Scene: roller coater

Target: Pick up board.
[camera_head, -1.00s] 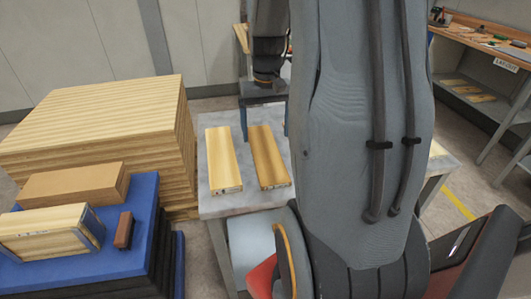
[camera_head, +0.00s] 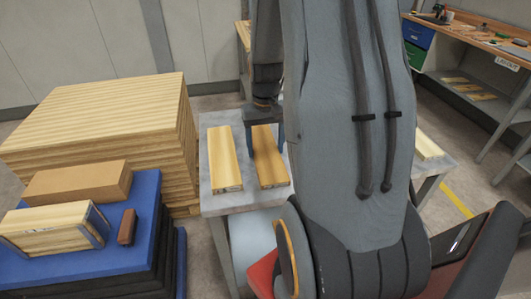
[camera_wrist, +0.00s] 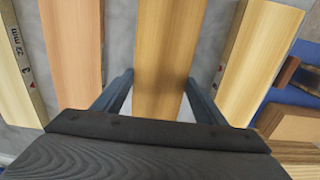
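My gripper (camera_head: 264,138) hangs over the far half of a yellow-brown board (camera_head: 268,170) lying on the grey table. In the wrist view, the open blue fingers (camera_wrist: 160,95) stand on either side of this board (camera_wrist: 167,50), with gaps at both sides. A lighter board (camera_head: 222,160) lies beside it on the left, and it shows at the right in the wrist view (camera_wrist: 258,62). A pinkish board (camera_wrist: 75,55) and a pale board (camera_wrist: 14,85) lie on the other side. In the head view my arm hides part of the table.
A large plank stack (camera_head: 100,125) stands left of the grey table (camera_head: 215,120). In front of it, a blue-topped stack (camera_head: 150,200) carries wooden blocks and a small brown block (camera_head: 127,227). A workbench with a shelf (camera_head: 490,85) stands at the right.

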